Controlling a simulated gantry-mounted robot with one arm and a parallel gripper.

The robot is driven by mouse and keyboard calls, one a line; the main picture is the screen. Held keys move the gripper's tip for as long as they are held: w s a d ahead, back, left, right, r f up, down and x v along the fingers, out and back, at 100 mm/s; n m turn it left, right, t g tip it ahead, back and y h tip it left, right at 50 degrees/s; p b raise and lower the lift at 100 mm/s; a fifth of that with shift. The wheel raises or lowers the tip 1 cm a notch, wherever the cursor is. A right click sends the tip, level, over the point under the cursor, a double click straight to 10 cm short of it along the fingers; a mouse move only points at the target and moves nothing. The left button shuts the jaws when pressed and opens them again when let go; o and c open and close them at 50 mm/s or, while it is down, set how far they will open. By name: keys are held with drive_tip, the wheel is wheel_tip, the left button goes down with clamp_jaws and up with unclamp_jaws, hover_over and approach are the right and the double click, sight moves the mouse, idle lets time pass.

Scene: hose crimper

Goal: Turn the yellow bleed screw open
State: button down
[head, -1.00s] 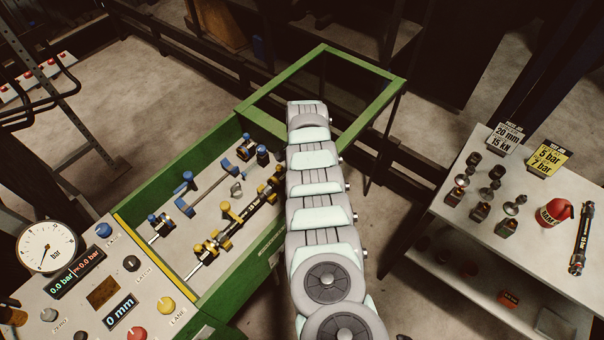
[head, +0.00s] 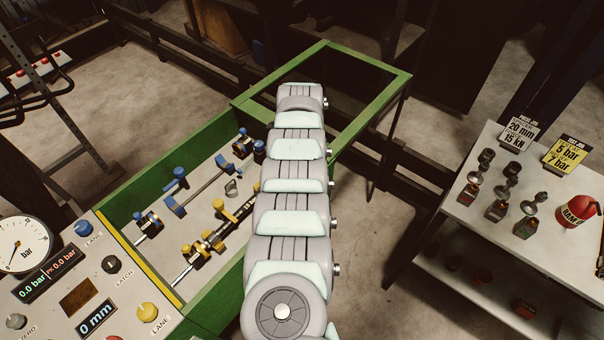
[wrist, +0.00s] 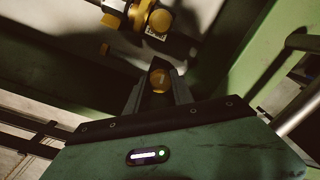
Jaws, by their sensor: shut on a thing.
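In the wrist view my gripper (wrist: 158,78) is shut on a round yellow-orange knob with a slot-like mark, the yellow bleed screw (wrist: 159,83), which shows between the two grey fingers. Just above it are more yellow-orange knobs on a black and metal fitting (wrist: 134,14), apart from the fingers. In the head view my arm hides the gripper and the screw. The yellow-fitted hose lane (head: 205,241) shows left of my arm in the green-framed bed.
A blue-fitted lane (head: 183,200) lies beside the yellow one. The green frame (head: 368,108) borders the bed. A panel with a gauge (head: 23,246) reading near zero stands at left. A side table (head: 470,211) at right holds fittings, a red can (head: 577,211) and sign cards.

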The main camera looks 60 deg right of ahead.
drive_tip(key=shift+f+m+b, duration=0.1)
drive_tip(key=shift+m+b, duration=0.5)
drive_tip(key=shift+m, duration=0.4)
drive_tip(key=c, duration=1.4)
unclamp_jaws()
drive_tip(key=shift+o, duration=0.2)
wheel_tip(320, 180, up, 11)
drive_tip(key=p, duration=0.1)
drive_tip(key=shift+a, duration=0.1)
